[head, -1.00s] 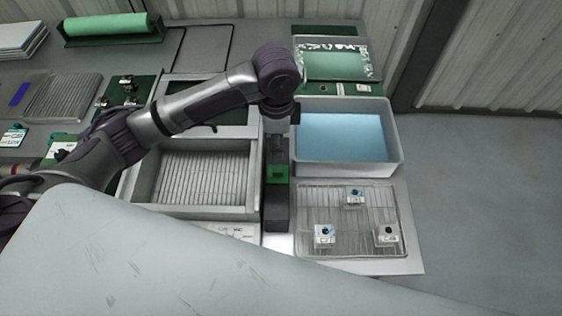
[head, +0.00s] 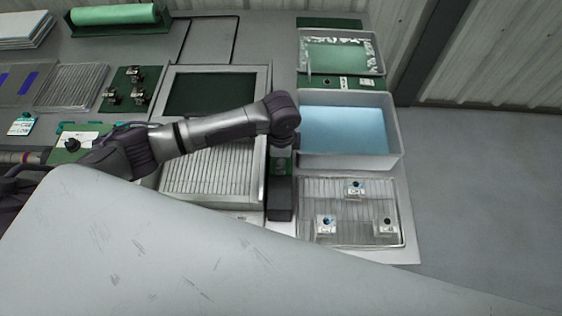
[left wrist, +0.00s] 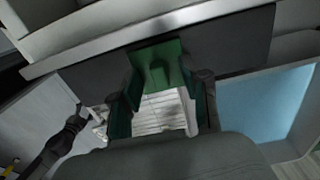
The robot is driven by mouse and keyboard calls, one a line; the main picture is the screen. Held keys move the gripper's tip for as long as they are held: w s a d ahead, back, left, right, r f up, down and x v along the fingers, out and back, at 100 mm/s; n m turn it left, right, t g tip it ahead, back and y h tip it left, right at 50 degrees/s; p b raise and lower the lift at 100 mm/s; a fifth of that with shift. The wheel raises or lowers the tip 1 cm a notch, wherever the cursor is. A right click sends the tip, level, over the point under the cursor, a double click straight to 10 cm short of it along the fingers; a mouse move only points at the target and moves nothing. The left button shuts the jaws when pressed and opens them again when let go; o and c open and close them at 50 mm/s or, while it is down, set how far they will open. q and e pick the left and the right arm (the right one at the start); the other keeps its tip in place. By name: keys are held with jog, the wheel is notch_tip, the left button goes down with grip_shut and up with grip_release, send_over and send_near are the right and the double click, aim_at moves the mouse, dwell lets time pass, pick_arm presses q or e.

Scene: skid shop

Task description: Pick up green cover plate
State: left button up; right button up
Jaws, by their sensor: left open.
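In the head view my left wrist hides the fingers.
A ribbed tray (head: 215,186) lies left of the strip, and a blue-filled bin (head: 394,150) stands to the right. A wire rack (head: 345,212) with three small parts lies in front of the bin. A dark green panel (head: 210,95) lies behind. A pale surface covers the foreground.

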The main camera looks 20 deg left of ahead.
pick_arm(q)
jog(key=c, duration=0.9)
jog(key=shift+o, duration=0.2)
jog(key=shift+r, duration=0.15)
